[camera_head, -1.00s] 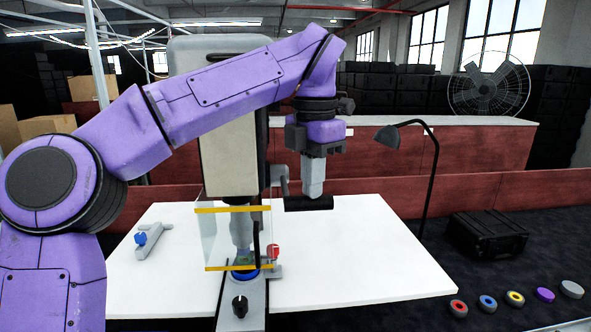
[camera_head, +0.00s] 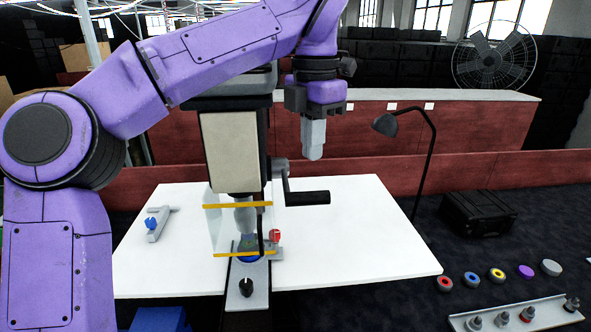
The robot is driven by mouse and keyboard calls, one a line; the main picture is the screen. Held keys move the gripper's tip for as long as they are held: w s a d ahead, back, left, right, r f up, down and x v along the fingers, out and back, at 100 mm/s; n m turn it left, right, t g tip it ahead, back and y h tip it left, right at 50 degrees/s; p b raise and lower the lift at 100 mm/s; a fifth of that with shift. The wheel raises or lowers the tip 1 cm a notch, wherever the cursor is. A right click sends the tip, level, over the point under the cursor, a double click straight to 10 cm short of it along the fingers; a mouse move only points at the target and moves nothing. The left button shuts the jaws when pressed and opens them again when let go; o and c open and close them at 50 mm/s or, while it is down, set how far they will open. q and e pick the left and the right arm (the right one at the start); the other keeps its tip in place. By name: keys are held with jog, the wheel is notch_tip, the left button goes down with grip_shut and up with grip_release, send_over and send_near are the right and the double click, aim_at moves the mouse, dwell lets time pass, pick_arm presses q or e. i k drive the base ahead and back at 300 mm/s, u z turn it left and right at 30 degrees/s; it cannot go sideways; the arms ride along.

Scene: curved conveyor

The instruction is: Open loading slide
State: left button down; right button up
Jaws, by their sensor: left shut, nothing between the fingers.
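A cream and dark grey press (camera_head: 229,150) stands on a white table, with a black crank handle (camera_head: 307,198) on its right side. A clear guard with yellow edges (camera_head: 237,254) surrounds its working spot. The grey slide (camera_head: 247,272), with a black knob (camera_head: 246,287), runs from under the guard toward me. A blue round part (camera_head: 249,259) is seen at the slide's far end, partly behind the guard. My left gripper (camera_head: 313,155) points down, shut and empty, above the crank handle and apart from it. My right gripper is out of view.
A grey fixture with a blue knob (camera_head: 154,224) lies on the table's left. A black lamp (camera_head: 425,150) stands at the right. Coloured discs (camera_head: 497,275) and a tray (camera_head: 500,316) of small parts lie at lower right. The table's right half is mostly clear.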

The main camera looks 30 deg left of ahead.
aim_at(249, 286)
jog(key=k, duration=1)
